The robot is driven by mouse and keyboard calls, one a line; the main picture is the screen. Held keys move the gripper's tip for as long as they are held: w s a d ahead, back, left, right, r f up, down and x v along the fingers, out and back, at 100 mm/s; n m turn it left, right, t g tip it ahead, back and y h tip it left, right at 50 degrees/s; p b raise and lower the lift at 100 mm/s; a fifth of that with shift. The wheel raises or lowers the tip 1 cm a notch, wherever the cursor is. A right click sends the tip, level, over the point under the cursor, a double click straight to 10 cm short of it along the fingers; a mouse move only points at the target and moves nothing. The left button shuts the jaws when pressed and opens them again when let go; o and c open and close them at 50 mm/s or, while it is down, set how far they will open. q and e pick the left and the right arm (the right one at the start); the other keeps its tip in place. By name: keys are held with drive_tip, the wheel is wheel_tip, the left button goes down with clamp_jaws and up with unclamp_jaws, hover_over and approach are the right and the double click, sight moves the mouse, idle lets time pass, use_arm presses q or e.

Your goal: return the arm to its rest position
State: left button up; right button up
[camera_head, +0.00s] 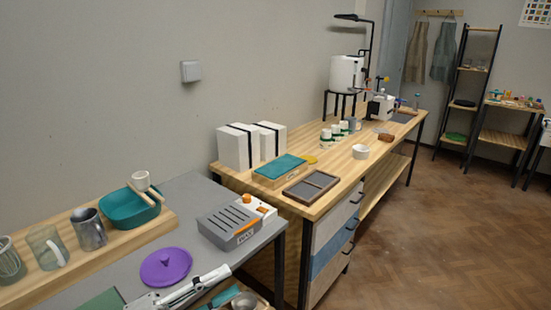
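My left gripper (194,286) shows as pale, slender parts at the bottom of the head view, by the front edge of the grey-topped table (190,195). It is small and partly cut off by the lower picture edge, so I cannot tell whether its fingers are apart. I see nothing clearly held in it. The purple lidded disc (166,266) lies on the table just behind it. My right gripper is not in view.
A grey slotted box (229,228) stands right of the disc. A wooden board (50,277) at left bears mugs and a teal basin (128,209). A wooden workbench (345,175) with white blocks and trays stands beyond. The floor (430,235) at right is clear.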

use_arm(q)
drive_tip(key=s+a+f+n+t+y, duration=0.1)
drive_tip(key=a+f+n+y, duration=0.25)
drive_tip(key=f+n, duration=0.4)
drive_tip(key=s+a+f+n+t+y, duration=0.1)
drive_tip(key=a+f+n+t+y, duration=0.15)
drive_tip(key=f+n+y, duration=0.4)
drive_tip(key=s+a+f+n+t+y, duration=0.1)
drive_tip(key=a+f+n+y, duration=0.2)
drive_tip(key=f+n, duration=0.55)
drive_tip(key=s+f+n+g+y, duration=0.2)
drive_tip(key=s+f+g, duration=0.2)
drive_tip(key=s+f, duration=0.5)
wheel_tip(320, 180, down, 3)
drive_tip(key=shift+a, duration=0.3)
drive_tip(key=shift+n, duration=0.25)
drive_tip(key=shift+c, duration=0.9)
drive_tip(key=shift+s+a, duration=0.15)
